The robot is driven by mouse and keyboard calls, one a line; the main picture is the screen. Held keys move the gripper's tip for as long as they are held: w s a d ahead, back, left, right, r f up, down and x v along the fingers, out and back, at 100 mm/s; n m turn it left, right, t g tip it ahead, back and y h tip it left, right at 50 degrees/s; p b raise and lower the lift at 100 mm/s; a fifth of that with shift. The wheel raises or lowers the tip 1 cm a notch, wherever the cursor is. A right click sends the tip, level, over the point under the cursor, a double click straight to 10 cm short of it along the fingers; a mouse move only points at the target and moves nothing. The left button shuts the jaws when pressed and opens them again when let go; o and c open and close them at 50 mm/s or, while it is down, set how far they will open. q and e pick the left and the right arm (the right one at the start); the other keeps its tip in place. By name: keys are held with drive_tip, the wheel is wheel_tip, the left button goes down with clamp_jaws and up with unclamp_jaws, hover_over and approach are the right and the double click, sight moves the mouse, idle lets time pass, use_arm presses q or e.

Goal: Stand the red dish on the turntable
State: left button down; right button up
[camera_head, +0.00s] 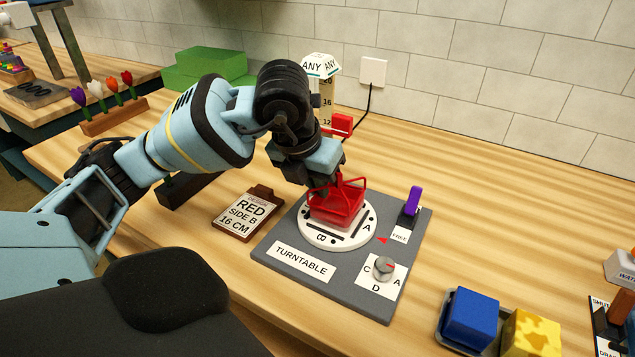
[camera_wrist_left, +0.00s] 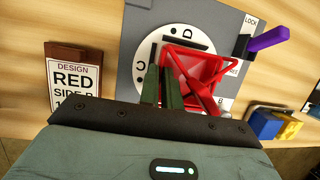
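The red dish (camera_head: 335,208), an open box with wire-like bars above it, is over the white disc (camera_head: 318,238) of the grey turntable (camera_head: 285,250). It also shows in the left wrist view (camera_wrist_left: 198,70). My left gripper (camera_head: 322,188) reaches down at the dish's left side. Its two green fingers (camera_wrist_left: 161,88) are close together and appear shut on the dish's edge or bar; the exact contact is hidden. The dish seems to rest on the disc, but its underside is hidden. My right gripper is not in view.
A purple lever (camera_head: 412,201) stands at the turntable's right, above a FREE label. A grey knob (camera_head: 383,268) is at its front. A card (camera_head: 248,213) reads RED, SIDE B, 16 CM. A height post (camera_head: 326,105) stands behind. Blue (camera_head: 470,318) and yellow (camera_head: 530,335) blocks sit front right.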

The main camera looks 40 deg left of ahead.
use_arm(q)
drive_tip(key=c, duration=1.5)
unclamp_jaws()
drive_tip(key=shift+c, duration=0.2)
drive_tip(key=o, duration=0.4)
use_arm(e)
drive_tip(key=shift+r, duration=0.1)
use_arm(q)
drive_tip(key=shift+r, duration=0.15)
drive_tip(key=shift+r+p, duration=0.8)
drive_tip(key=shift+r, duration=0.3)
drive_tip(key=shift+r+p, duration=1.5)
drive_tip(key=shift+r, duration=0.8)
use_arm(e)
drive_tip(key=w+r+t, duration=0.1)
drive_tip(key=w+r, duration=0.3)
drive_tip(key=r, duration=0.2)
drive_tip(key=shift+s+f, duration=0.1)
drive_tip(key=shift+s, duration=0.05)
